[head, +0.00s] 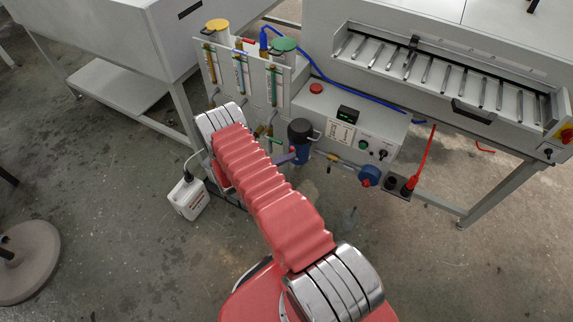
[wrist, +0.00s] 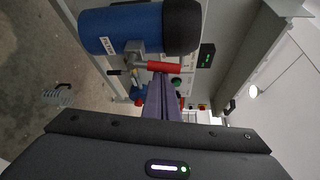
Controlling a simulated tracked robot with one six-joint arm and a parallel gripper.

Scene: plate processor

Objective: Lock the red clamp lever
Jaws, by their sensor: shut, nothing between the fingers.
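The red clamp lever (wrist: 164,67) shows in the wrist view as a short red handle. It extends right from a metal bracket (wrist: 135,50) beside a blue cylinder (wrist: 108,32) with a black end. My gripper (wrist: 158,78) is shut and empty, its purple-grey fingers together. Its tips are just below the lever in the wrist view; I cannot tell whether they touch it. In the head view the cylinder (head: 299,150) stands upright with its black top, and my gripper (head: 286,158) is at its left side. I cannot make out the lever there.
A control box (head: 345,125) with a red button stands right of the cylinder. Several tubes on a panel (head: 265,105) stand behind it. A blue valve (head: 369,174) and a red cable (head: 421,160) are to the right.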

